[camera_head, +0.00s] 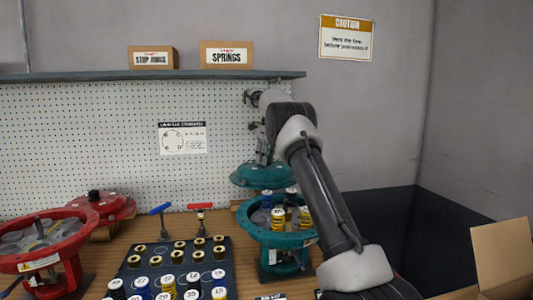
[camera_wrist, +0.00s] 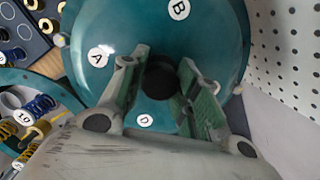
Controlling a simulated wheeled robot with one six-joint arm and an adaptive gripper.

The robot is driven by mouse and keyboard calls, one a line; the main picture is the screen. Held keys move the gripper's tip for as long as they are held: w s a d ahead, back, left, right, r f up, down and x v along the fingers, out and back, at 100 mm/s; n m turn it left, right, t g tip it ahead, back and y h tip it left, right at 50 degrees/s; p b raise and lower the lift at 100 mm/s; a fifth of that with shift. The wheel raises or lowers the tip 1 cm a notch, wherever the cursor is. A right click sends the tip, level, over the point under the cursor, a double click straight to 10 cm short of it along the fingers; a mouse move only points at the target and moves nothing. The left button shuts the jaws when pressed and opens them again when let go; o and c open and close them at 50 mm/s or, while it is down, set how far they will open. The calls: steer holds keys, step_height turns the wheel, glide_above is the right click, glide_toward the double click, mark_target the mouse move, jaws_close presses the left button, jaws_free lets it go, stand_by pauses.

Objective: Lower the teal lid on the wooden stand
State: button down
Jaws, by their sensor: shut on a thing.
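The teal lid (camera_head: 258,178) is a shallow dome, roughly level, in the air above and behind the open teal actuator body. In the wrist view the teal lid (camera_wrist: 215,50) fills the middle, with white labels A, B and D. My gripper (camera_head: 263,152) is over the lid; in the wrist view my gripper (camera_wrist: 160,75) has its two green-padded fingers on either side of the lid's dark central knob (camera_wrist: 160,80). A bit of wood, seemingly the wooden stand (camera_head: 236,204), shows below the lid, mostly hidden behind the teal body.
The teal actuator body (camera_head: 265,236) holds yellow and blue springs. A dark tray (camera_head: 175,265) with numbered springs and brass pieces lies left of it. Red and blue T-handled tools (camera_head: 200,212) stand behind the tray. A red body (camera_head: 45,255) and red lid (camera_head: 105,205) are at left. Pegboard (camera_head: 90,140) backs the bench.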

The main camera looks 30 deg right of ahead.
steer(key=shift+w+d+f, duration=0.1)
steer(key=shift+w+f, duration=0.15)
steer(key=shift+w, duration=0.05)
step_height(320, 180, down, 7)
stand_by(1.0)
steer(key=shift+f, duration=1.65)
stand_by(0.7)
steer(key=c, duration=1)
jaws_free()
steer(key=shift+s+f, duration=0.1)
steer(key=r, duration=0.4)
steer(key=s+r, duration=0.1)
steer(key=r, duration=0.6)
steer(key=shift+s+d+r, duration=0.2)
steer(key=shift+d+r, duration=0.2)
steer(key=shift+r, duration=0.1)
